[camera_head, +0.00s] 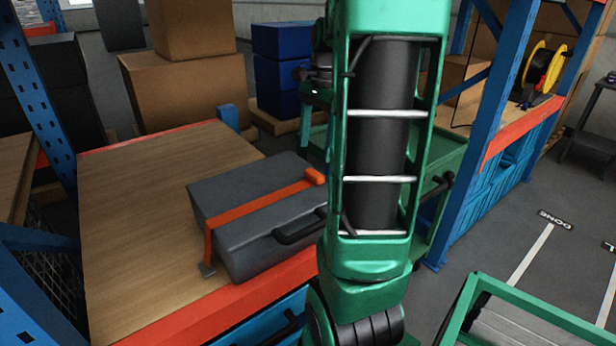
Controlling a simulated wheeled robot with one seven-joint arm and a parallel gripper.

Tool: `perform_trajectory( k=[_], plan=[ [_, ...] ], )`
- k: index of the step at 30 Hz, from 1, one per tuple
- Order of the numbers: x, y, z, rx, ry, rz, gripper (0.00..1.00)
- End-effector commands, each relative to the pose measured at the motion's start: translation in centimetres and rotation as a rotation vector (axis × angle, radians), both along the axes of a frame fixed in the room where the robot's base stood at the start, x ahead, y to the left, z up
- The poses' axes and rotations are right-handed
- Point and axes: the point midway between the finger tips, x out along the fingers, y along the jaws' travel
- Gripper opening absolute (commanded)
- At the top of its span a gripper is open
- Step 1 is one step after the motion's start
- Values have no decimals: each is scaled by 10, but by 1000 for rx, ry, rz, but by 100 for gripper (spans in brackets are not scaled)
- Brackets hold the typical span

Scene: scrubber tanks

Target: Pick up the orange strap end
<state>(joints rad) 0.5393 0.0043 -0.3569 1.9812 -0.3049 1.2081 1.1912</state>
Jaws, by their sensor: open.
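An orange strap (255,203) lies across the top of a dark grey case (250,190) and hangs down its front left side. A thicker orange strap end (315,177) sits at the case's far right edge, just left of my green arm in the picture. At the strap's lower end, a small grey piece (207,270) rests by the wooden shelf. The case has a black handle (299,228) at its front, and my arm hides its right edge. My gripper cannot be made out in this view.
The case stands on a wooden shelf (125,235) with orange beams and blue posts. Cardboard boxes (185,88) and blue bins (280,75) stand behind. A green-framed cart (530,315) is at the lower right. Grey floor (480,225) is open at right.

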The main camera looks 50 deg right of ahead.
Motion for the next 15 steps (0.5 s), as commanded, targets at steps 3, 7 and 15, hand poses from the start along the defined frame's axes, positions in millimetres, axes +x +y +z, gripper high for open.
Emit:
perform_trajectory(
  k=[3, 7, 15],
  plan=[
    [0, 2, -15, 1, 2, 0, 70],
    [0, 2, -23, 0, 0, -1, 70],
    [-3, 2, -54, 2, 3, -3, 70]
  ],
)
